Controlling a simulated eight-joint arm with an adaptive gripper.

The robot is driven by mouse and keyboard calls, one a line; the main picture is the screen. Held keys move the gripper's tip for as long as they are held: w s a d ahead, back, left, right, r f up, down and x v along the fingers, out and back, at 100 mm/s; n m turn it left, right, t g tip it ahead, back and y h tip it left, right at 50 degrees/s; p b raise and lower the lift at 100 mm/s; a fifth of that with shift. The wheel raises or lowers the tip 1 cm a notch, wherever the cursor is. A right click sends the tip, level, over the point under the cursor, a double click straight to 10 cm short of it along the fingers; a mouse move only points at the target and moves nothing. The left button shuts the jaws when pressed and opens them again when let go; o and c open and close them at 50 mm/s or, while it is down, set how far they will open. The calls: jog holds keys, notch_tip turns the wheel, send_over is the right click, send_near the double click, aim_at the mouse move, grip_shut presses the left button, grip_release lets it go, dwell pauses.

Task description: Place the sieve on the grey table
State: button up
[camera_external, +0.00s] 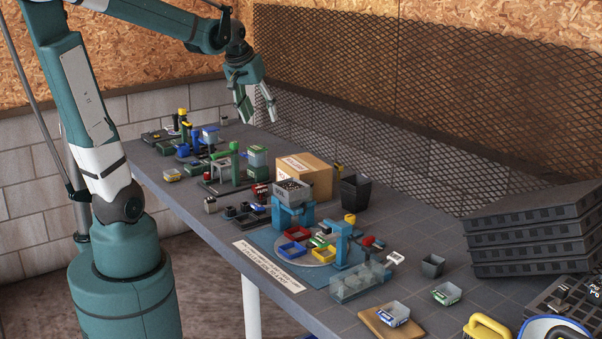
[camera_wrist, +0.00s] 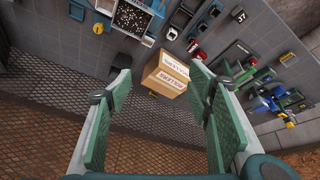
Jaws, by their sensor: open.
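What looks like the sieve (camera_external: 293,190) is a grey box with dark and pale grains in it, on top of a blue stand (camera_external: 292,215) near the middle of the grey table (camera_external: 410,228). In the wrist view the sieve (camera_wrist: 138,17) shows at the top, cut off by the edge, left of centre. My gripper (camera_external: 259,119) is open and empty, high above the table's far part and well away from the sieve. In the wrist view my gripper (camera_wrist: 158,80) has its fingers spread, with a cardboard box (camera_wrist: 167,75) far below between them.
The cardboard box (camera_external: 305,175) and a black bin (camera_external: 355,192) stand right behind the sieve. Coloured trays and a blue post crowd its front. Black crates (camera_external: 535,235) are stacked at right. A mesh wall (camera_external: 430,90) borders the table's far side. Some bare table lies right of the bin.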

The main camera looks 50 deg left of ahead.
jog(key=s+d+f+m+t, duration=0.1)
jog(key=s+d+f+m, duration=0.1)
jog(key=s+d, duration=0.4)
jog(key=s+d+f+m+t+h, duration=0.1)
jog(key=s+d+f+m, duration=0.1)
jog(key=s+d, duration=0.5)
jog(key=d+m, duration=0.1)
jog(key=d, duration=0.4)
jog(key=shift+s+d+m+t+h, duration=0.3)
jog(key=shift+f, duration=0.15)
